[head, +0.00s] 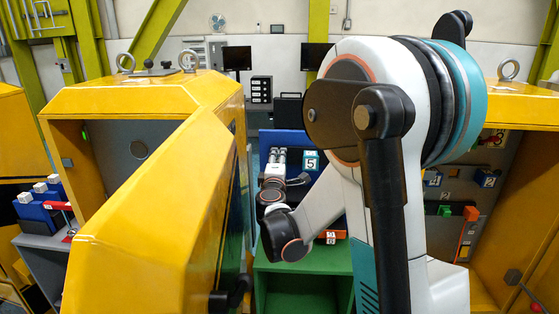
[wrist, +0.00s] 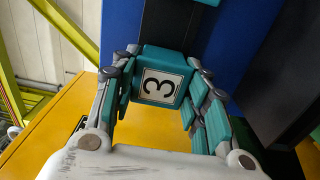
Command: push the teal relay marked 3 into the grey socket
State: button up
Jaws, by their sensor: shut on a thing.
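The teal relay marked 3 (wrist: 160,82) sits between the two fingers of my gripper (wrist: 163,88) in the wrist view, its white label facing the camera and the numeral turned sideways. The gripper is shut on it. A dark upright strip (wrist: 172,25) on a blue panel (wrist: 225,40) lies behind the relay; I cannot tell whether the relay touches it. In the head view my gripper (head: 278,157) is small, in front of the blue panel (head: 290,138), and the relay cannot be made out. I cannot identify the grey socket in either view.
A teal block marked 5 (head: 311,161) is right of my gripper. An open yellow cabinet door (head: 150,205) stands close on the left. A green stand (head: 310,258) is below. The right yellow cabinet (head: 525,105) holds colored blocks and levers. My arm hides much of the middle.

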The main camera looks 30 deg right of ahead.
jog(key=shift+s+a, duration=0.25)
jog(key=shift+s, duration=0.1)
dwell(0.5)
jog(key=v, duration=0.4)
jog(key=shift+s+a, duration=0.25)
jog(key=shift+s, duration=0.1)
dwell(0.3)
